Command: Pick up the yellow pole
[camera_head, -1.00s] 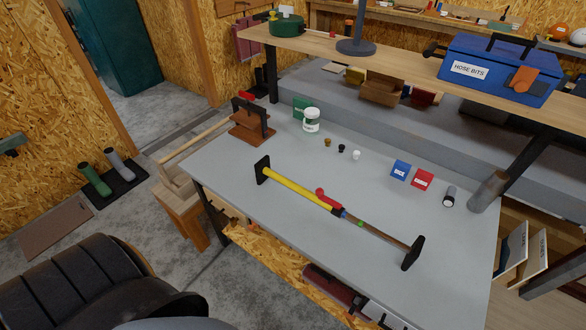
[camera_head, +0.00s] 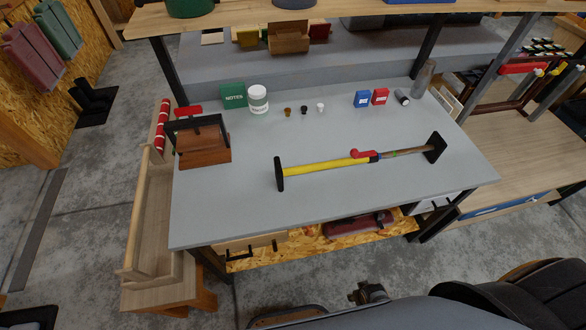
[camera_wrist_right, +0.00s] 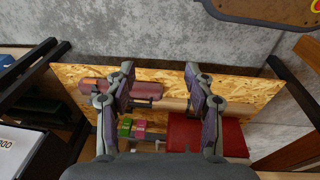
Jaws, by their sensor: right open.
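The yellow pole (camera_head: 322,165) lies across the grey bench top, running from lower left to upper right. It has a black end plate at each end, a red lever near the middle and a brownish far section. No gripper is near it in the head view. My right gripper (camera_wrist_right: 158,92) shows in the right wrist view with its two fingers spread apart and nothing between them. Beyond the fingers is a chipboard shelf (camera_wrist_right: 245,95), and the pole is not in that view. My left gripper is in neither current view.
On the bench (camera_head: 225,205) stand a wooden block with a black frame (camera_head: 203,150), a green NOTES box (camera_head: 233,95), a white tub (camera_head: 258,99), several small caps, a blue box (camera_head: 361,99) and a red box (camera_head: 380,96). The front left of the bench is clear.

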